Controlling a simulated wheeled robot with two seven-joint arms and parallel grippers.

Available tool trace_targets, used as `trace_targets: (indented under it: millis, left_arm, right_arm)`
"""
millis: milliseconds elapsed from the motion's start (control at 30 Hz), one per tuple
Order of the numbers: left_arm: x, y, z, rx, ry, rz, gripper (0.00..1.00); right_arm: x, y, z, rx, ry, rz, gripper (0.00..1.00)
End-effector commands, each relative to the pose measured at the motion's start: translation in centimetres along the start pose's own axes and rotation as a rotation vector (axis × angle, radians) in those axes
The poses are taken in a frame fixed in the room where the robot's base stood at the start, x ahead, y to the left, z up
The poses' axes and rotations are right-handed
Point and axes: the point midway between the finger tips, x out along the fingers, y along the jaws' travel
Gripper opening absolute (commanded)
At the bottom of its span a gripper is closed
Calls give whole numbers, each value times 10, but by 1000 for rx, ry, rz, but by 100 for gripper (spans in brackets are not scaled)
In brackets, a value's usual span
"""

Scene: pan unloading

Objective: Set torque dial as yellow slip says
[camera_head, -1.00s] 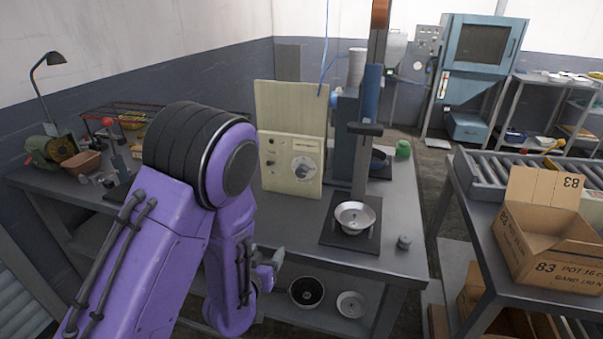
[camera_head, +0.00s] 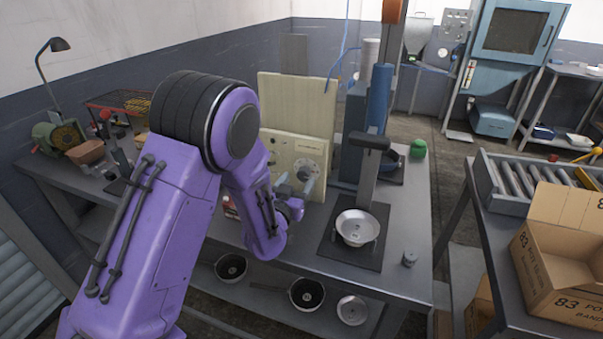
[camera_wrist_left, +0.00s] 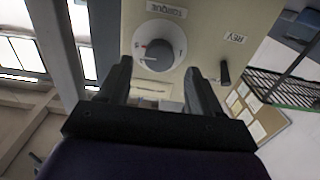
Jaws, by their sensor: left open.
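The torque dial (camera_head: 306,168) is a round knob on the front of a cream control box (camera_head: 280,149). In the left wrist view the torque dial (camera_wrist_left: 159,54) is a grey knob on a white disc with a small red mark, under an upside-down TORQUE label (camera_wrist_left: 165,9). My left gripper (camera_head: 293,196) is open and empty in front of the box, and partly hides its face. In the wrist view its fingers (camera_wrist_left: 158,72) point at the dial, one to each side, apart from it. I cannot make out a yellow slip. My right gripper is out of view.
A small black lever (camera_wrist_left: 224,73) by a REV label sits beside the dial. A press with a silver pan (camera_head: 357,227) stands right of the box. A cardboard box (camera_head: 560,262) lies further right. Several pans lie on the lower shelf.

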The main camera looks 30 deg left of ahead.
Motion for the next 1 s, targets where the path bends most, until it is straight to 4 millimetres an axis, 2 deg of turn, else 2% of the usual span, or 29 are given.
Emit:
trace_targets:
  millis: [100, 200, 467, 633, 1000]
  left_arm:
    - [18, 1, -1, -1, -1, 2, 65]
    - [25, 1, 0, -1, -1, 2, 65]
    - [27, 2, 1, -1, -1, 3, 65]
    - [27, 2, 1, 0, -1, 3, 10]
    - [27, 2, 1, -48, -1, 3, 9]
  right_arm:
    - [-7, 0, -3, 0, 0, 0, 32]
    - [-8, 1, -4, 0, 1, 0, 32]
    - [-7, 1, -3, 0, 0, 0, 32]
    - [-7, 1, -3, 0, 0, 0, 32]
    - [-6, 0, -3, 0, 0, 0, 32]
